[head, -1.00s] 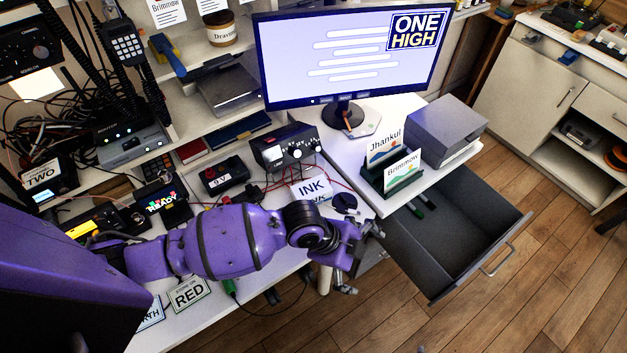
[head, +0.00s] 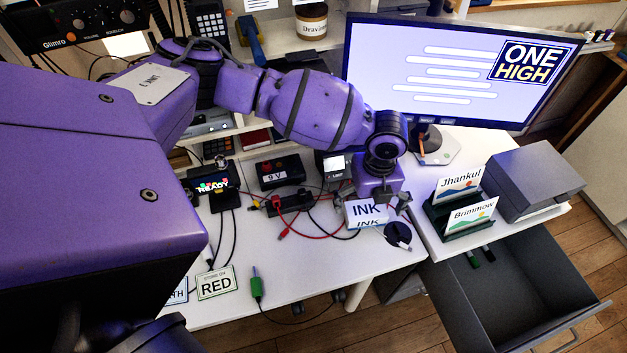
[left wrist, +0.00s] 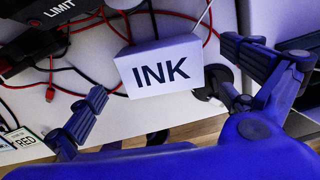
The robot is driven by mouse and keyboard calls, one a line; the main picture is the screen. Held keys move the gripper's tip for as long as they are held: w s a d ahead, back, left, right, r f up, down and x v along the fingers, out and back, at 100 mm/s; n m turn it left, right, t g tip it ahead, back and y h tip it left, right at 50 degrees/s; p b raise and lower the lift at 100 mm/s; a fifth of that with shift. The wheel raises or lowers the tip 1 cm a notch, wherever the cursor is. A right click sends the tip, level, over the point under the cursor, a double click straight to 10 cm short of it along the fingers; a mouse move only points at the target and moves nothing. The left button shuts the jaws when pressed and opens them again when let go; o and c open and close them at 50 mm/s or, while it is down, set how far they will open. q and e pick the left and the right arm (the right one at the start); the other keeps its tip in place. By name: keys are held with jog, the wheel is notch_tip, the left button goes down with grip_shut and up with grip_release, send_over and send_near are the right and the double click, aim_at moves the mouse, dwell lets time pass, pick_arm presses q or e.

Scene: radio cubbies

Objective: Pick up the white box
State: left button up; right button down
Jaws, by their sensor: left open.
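The white box (head: 366,213) marked INK sits on the white desk. It also shows in the left wrist view (left wrist: 160,68), with its lettered face toward the camera. My left gripper (head: 376,207) is above and around the box in the head view. In the left wrist view my left gripper (left wrist: 165,95) is open, one finger to each side of the box, and I see no finger touching it. The fingertips in the head view are partly hidden by the box and the arm. My right gripper is not in view.
Red and black cables (head: 291,222) lie left of the box. A dark round object (head: 398,235) lies just right of it. A monitor (head: 455,75) and a card holder (head: 461,212) stand further right. An open drawer (head: 500,295) juts out below.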

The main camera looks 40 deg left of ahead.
aim_at(366, 209)
pick_arm(q)
notch_tip(366, 209, down, 4)
jog(key=shift+w+r, duration=0.1)
jog(key=shift+r, duration=0.05)
